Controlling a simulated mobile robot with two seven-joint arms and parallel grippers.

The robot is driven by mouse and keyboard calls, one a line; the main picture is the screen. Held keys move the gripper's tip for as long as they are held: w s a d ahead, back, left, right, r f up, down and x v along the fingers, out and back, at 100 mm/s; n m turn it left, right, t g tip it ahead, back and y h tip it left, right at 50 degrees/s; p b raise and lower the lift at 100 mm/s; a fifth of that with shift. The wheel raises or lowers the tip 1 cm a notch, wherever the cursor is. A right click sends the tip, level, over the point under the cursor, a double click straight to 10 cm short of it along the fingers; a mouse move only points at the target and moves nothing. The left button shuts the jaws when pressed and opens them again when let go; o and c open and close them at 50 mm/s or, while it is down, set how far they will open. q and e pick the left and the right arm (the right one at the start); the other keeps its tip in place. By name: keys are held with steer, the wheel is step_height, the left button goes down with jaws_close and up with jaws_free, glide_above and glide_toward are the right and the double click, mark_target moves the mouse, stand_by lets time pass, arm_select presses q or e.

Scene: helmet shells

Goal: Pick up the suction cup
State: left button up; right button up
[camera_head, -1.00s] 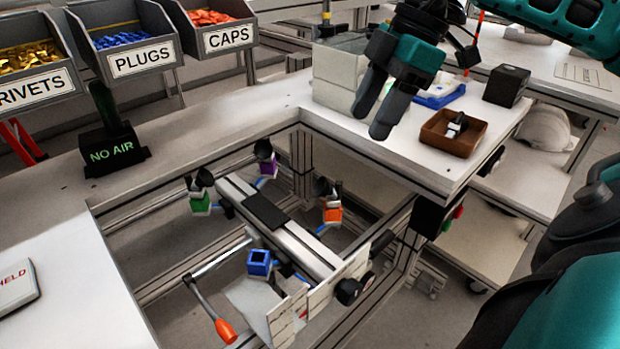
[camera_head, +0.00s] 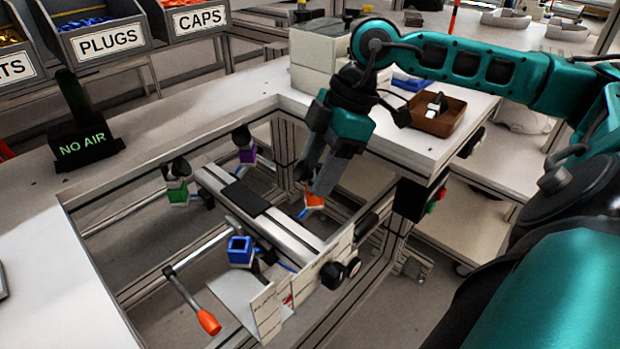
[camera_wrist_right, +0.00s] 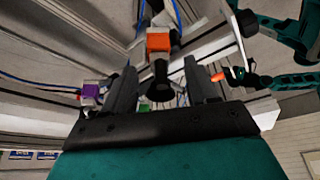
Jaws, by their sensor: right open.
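The suction cup in the wrist view (camera_wrist_right: 160,84) is a black cup on an orange block (camera_head: 315,200), which is mounted on the frame in the table opening. My right gripper (camera_head: 313,185) is open, pointing down, over the orange block. In the wrist view its two dark fingers stand on either side of the black cup, with a gap visible on both sides. In the head view the fingers hide most of this cup. Other black cups stand on a green block (camera_head: 177,190) and a purple block (camera_head: 247,155). My left gripper is not seen.
A blue block (camera_head: 240,250) shows no cup on top. A brown tray (camera_head: 458,121) with a small dark and light part stands on the right table. A black NO AIR sign (camera_head: 84,147) stands at left. A lever with an orange handle (camera_head: 208,321) sticks out in front.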

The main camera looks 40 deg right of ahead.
jaws_close()
stand_by(0.5)
steer(key=shift+r, duration=0.15)
